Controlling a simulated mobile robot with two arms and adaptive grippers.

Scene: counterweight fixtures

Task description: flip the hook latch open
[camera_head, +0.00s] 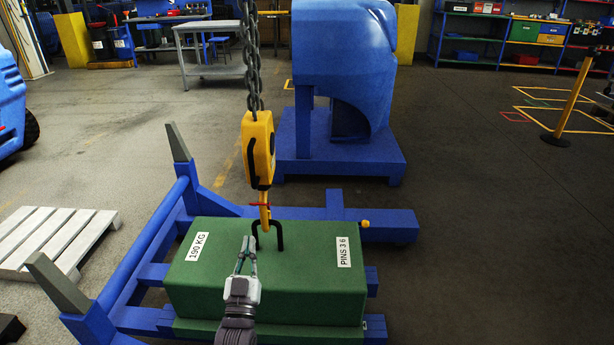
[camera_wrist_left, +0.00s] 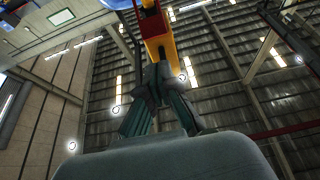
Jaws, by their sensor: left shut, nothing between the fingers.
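A yellow hook block (camera_head: 258,150) hangs from a dark chain (camera_head: 250,60) above the green weight (camera_head: 215,270). Its small red latch (camera_head: 259,204) crosses the upper part of the hook, just above the black lifting loop (camera_head: 279,236). I cannot tell whether the latch is closed. My left gripper (camera_head: 249,240) is shut and empty, in front of the hook and a little below the latch in the picture. In the left wrist view the fingers (camera_wrist_left: 163,75) point up toward the yellow hook (camera_wrist_left: 158,45) and the red latch (camera_wrist_left: 150,22); contact is unclear. My right gripper is not in view.
The weight sits on a blue frame (camera_head: 390,217) with upright grey-tipped posts (camera_head: 178,143). A large blue machine (camera_head: 340,50) stands behind. A white pallet (camera_head: 50,240) lies on the left. The floor on the right is clear up to a yellow post (camera_head: 571,100).

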